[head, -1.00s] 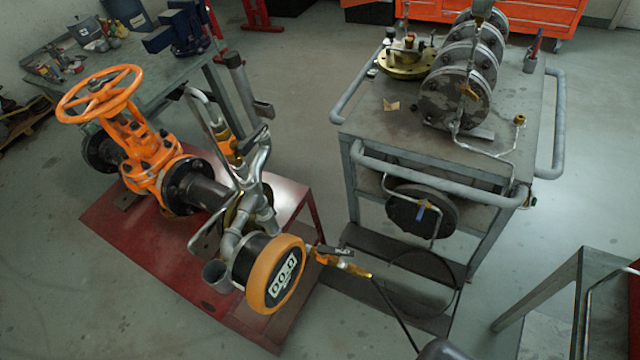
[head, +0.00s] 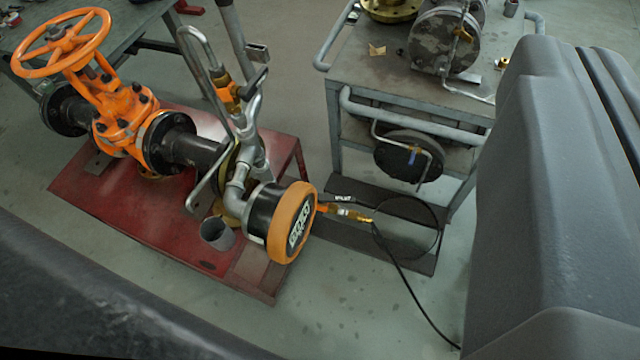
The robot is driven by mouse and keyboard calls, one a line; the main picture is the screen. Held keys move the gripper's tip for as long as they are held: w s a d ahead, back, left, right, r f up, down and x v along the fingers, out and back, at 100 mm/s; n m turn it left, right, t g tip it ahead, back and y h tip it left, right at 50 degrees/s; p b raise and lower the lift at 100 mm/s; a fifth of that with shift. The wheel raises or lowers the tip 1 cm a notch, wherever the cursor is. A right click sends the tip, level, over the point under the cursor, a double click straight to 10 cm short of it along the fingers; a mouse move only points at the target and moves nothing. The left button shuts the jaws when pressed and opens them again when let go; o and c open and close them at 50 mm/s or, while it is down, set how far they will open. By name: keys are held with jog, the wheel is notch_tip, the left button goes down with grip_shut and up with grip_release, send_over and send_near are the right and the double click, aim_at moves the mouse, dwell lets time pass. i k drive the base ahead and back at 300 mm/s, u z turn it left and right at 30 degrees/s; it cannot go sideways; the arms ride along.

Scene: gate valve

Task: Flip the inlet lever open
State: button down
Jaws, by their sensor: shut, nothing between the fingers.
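The inlet valve (head: 345,212) is a small brass and orange fitting to the right of the round orange-rimmed gauge (head: 292,222). A short black lever (head: 342,199) with pale lettering, too small to read surely, lies just above it. The lever looks roughly in line with the fitting, but its exact angle is hard to tell. A second orange valve (head: 229,96) with a black handle (head: 256,82) stands higher on the grey pipework. My gripper's fingers do not show. Large grey parts of my own body fill the right side and lower left, clear of the lever in the picture.
An orange handwheel gate valve (head: 118,110) sits on a red stand (head: 90,185). A grey metal cart (head: 400,85) stands behind right. A black hose (head: 408,285) runs from the inlet fitting down the floor. Bare floor (head: 345,310) lies in front of the stand.

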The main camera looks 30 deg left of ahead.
aim_at(322, 198)
jog(key=u, duration=0.1)
jog(key=i, duration=1)
jog(key=z, duration=0.05)
